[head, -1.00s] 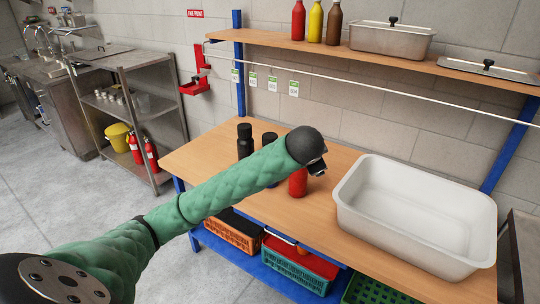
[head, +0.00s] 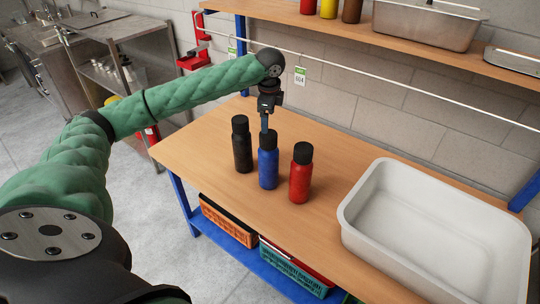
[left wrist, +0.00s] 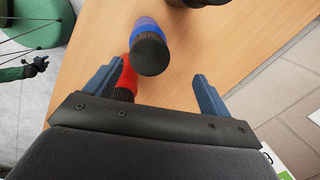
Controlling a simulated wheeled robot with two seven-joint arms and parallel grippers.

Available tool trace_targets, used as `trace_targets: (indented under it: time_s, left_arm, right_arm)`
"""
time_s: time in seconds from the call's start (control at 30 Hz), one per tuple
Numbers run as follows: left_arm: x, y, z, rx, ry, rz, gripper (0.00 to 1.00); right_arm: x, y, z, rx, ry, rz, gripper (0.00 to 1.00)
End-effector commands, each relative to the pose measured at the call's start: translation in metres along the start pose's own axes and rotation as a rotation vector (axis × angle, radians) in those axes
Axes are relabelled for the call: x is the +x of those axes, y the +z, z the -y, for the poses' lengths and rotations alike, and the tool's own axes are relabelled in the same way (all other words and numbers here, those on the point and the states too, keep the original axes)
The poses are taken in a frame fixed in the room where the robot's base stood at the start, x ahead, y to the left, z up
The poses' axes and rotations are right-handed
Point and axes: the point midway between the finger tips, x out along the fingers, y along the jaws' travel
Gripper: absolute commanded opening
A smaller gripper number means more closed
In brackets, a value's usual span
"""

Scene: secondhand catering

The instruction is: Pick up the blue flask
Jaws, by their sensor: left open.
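The blue flask (head: 268,165) has a black cap and stands upright on the wooden table between a black flask (head: 242,146) and a red flask (head: 300,174). My left gripper (head: 265,122) points down just above and behind the blue flask's cap. In the left wrist view the blue flask (left wrist: 146,24) is seen from above, its black cap ahead of and between the two open fingers (left wrist: 158,88). The red flask (left wrist: 125,82) is partly hidden by the left finger there. Nothing is between the fingertips. My right gripper is not in view.
A large white tub (head: 360,222) stands on the right of the table (head: 205,150). A shelf (head: 390,40) with bottles and steel pans runs above the back, with a rail below it. Crates (head: 230,222) sit under the table. Bare tabletop lies left of the flasks.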

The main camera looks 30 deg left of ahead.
Motion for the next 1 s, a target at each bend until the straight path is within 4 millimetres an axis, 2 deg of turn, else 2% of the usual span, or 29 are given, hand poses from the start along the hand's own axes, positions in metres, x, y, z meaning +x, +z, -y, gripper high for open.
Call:
trace_targets:
  time_s: [0.1, 0.3, 0.47, 0.87, 1.0]
  left_arm:
    - [0.002, -0.002, -0.007, 0.084, 0.068, -0.033, 0.82]
    - [0.001, -0.006, -0.017, 0.235, 0.112, -0.066, 0.82]
    - [0.002, -0.006, -0.017, 0.301, 0.109, -0.067, 0.82]
    - [0.029, -0.007, -0.019, 0.309, 0.109, -0.067, 0.82]
    - [0.040, -0.006, -0.019, 0.308, 0.110, -0.067, 0.82]
  right_arm:
    - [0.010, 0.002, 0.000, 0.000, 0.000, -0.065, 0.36]
    - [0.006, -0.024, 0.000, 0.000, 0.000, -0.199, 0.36]
    - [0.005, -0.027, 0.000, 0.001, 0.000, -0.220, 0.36]
    - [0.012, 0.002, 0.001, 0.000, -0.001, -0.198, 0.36]
    - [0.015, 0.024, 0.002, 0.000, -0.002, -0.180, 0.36]
